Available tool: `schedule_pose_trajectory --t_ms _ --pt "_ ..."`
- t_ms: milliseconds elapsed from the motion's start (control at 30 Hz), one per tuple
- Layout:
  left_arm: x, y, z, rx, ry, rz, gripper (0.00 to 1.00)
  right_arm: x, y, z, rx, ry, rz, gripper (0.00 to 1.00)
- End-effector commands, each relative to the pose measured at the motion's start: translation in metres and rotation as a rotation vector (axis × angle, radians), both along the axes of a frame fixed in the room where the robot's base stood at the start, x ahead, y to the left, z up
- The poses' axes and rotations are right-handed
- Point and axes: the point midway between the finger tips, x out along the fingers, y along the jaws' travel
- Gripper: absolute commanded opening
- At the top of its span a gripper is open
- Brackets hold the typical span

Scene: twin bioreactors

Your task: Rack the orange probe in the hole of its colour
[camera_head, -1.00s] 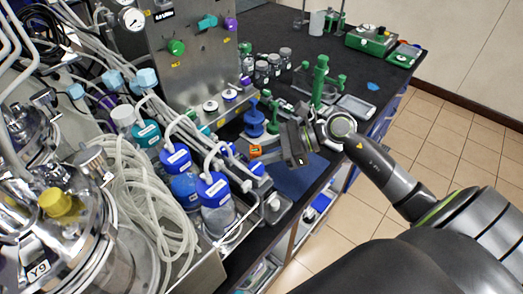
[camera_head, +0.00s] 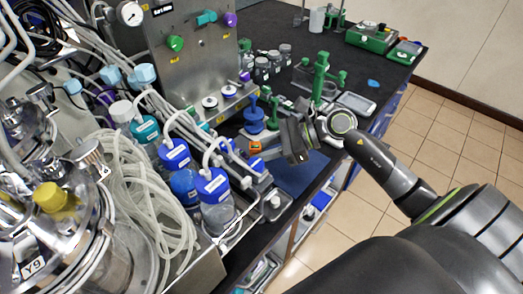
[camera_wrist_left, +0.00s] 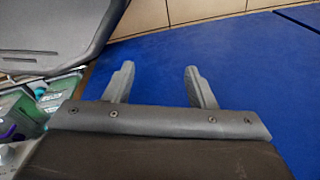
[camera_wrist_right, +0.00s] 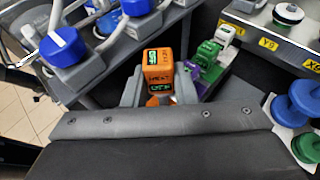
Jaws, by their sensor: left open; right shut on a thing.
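The orange probe (camera_wrist_right: 158,72) is a boxy orange block with a small green-lettered display, held between the fingers of my right gripper (camera_wrist_right: 158,92). The probe also shows as a small orange patch in the head view (camera_head: 255,147), next to the bottles. In the right wrist view, a grey rack with green, purple and white blocks (camera_wrist_right: 208,58) lies just right of the probe. I cannot make out an orange-marked hole. My left gripper (camera_wrist_left: 160,80) is open and empty over a blue surface; it is not in the head view.
Blue-capped bottles (camera_head: 212,186) and coiled clear tubing (camera_head: 140,190) stand left of my right gripper. A steel panel (camera_head: 185,60) rises behind. Blue knobs (camera_wrist_right: 300,105) are close at the right wrist view's right edge. A green stand (camera_head: 320,80) is beyond the gripper.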

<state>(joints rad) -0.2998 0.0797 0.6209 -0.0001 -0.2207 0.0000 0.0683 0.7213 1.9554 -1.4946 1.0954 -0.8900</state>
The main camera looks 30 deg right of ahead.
Motion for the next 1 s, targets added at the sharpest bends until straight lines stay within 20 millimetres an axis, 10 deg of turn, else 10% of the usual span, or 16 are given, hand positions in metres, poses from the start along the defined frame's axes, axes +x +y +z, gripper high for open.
schedule_pose_trajectory --t_ms 1000 --pt "0.000 0.000 -0.015 0.000 0.000 0.000 0.50 0.000 0.000 -0.008 0.001 0.000 0.000 0.00"
